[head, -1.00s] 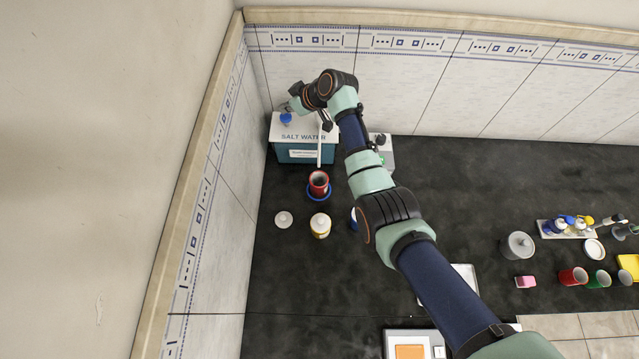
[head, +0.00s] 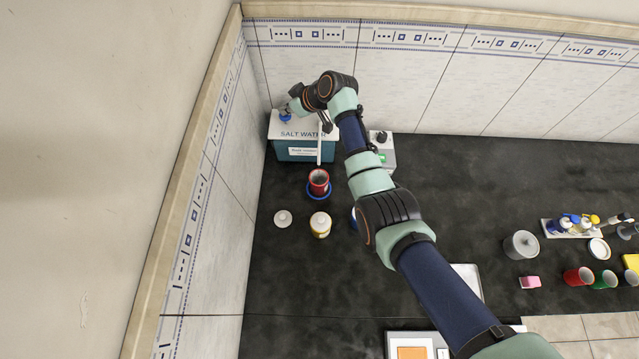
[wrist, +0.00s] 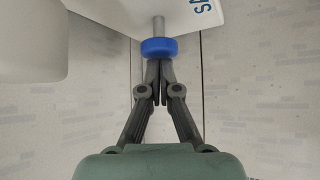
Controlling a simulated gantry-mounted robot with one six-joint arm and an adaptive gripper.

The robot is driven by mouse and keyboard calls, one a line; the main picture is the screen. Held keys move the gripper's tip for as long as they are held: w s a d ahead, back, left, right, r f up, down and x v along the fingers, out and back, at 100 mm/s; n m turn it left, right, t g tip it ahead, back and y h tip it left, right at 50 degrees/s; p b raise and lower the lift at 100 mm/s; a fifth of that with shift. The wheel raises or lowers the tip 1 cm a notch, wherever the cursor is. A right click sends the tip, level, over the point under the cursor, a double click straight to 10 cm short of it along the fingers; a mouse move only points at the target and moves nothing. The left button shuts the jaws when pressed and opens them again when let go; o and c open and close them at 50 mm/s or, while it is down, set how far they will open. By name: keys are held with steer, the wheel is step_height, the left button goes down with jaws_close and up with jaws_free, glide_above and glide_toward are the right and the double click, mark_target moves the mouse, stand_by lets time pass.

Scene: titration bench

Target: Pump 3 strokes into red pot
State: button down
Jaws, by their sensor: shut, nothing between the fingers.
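The salt water dispenser, a teal box with a white top (head: 284,149), stands in the back left corner. Its blue pump knob (head: 286,117) shows on the top, and in the wrist view the knob (wrist: 158,47) sits on a grey rod. My gripper (head: 288,110) is at the knob, fingers shut and empty. In the wrist view the fingertips (wrist: 158,70) meet at the knob's outer face; I cannot tell whether they touch it. The red pot (head: 319,179) stands upright on a blue saucer (head: 318,195), in front of the dispenser below its white spout (head: 319,152).
A grey device (head: 385,150) stands right of the dispenser, partly behind my arm. Cups and a grey pot (head: 521,245) stand far right.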

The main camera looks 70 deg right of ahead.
steer(key=shift+f+b, duration=0.4)
steer(key=shift+f, duration=0.25)
steer(key=shift+r, duration=0.1)
steer(key=shift+r+p, duration=1.2)
steer(key=shift+r, duration=0.35)
step_height(320, 180, up, 6)
steer(key=p, duration=0.4)
